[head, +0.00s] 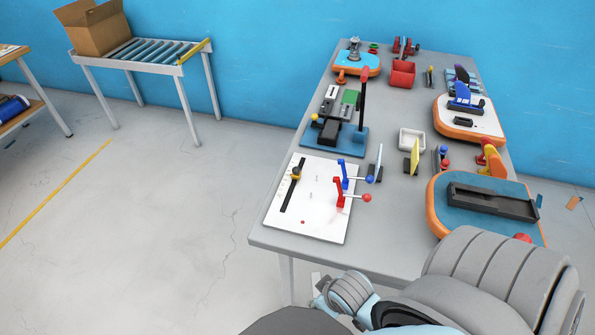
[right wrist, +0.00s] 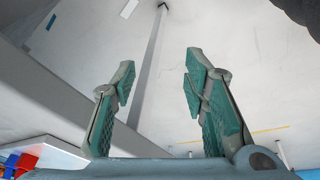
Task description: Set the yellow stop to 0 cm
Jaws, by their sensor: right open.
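The yellow stop (head: 296,173) is a small dark-and-yellow block on a black slotted rail (head: 289,192). The rail runs along the left side of a white board (head: 318,225) on the grey table. The stop sits toward the far end of the rail; the scale marks beside it are too small to read. My right gripper (right wrist: 160,78) is open and empty in the right wrist view, its teal pads apart, with the floor beyond. The stop is not seen between the fingers. My left gripper is not in view.
A blue toggle clamp (head: 344,175) and a red one (head: 340,195) stand on the board's right side. A blue-based press with a tall red-knobbed lever (head: 364,100) stands behind the board. The grey table (head: 385,225) has bare room right of the board.

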